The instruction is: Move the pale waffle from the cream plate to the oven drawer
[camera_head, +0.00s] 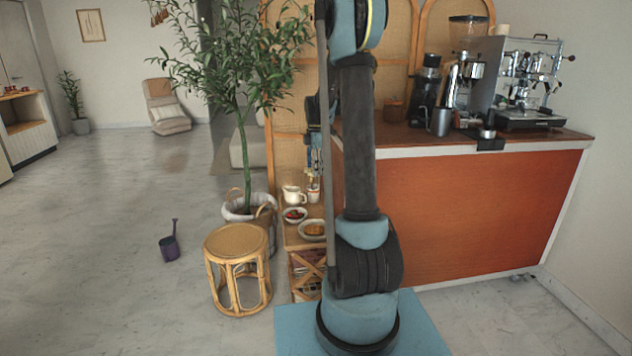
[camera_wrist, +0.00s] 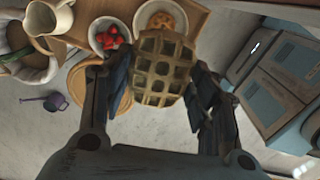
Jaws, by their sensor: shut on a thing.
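The pale waffle (camera_wrist: 158,52), round with a square grid, is in the wrist view between the two dark fingers of my gripper (camera_wrist: 160,82). My gripper is shut on it and holds it up, with the floor and cart shelf behind it. In the head view my gripper (camera_head: 313,160) is partly hidden behind my arm, above the wooden shelf, and the waffle cannot be made out. The cream plate (camera_wrist: 139,21) lies beyond the waffle and carries another browned round item. The plate (camera_head: 313,238) also shows in the head view. I cannot identify the oven drawer.
A bowl of red berries (camera_head: 294,214) and a white pitcher (camera_head: 292,194) stand close to the plate on the wooden shelf (camera_head: 291,240). A rattan stool (camera_head: 237,236) and a potted tree (camera_head: 240,110) stand to the left. The orange counter (camera_head: 470,210) is at right.

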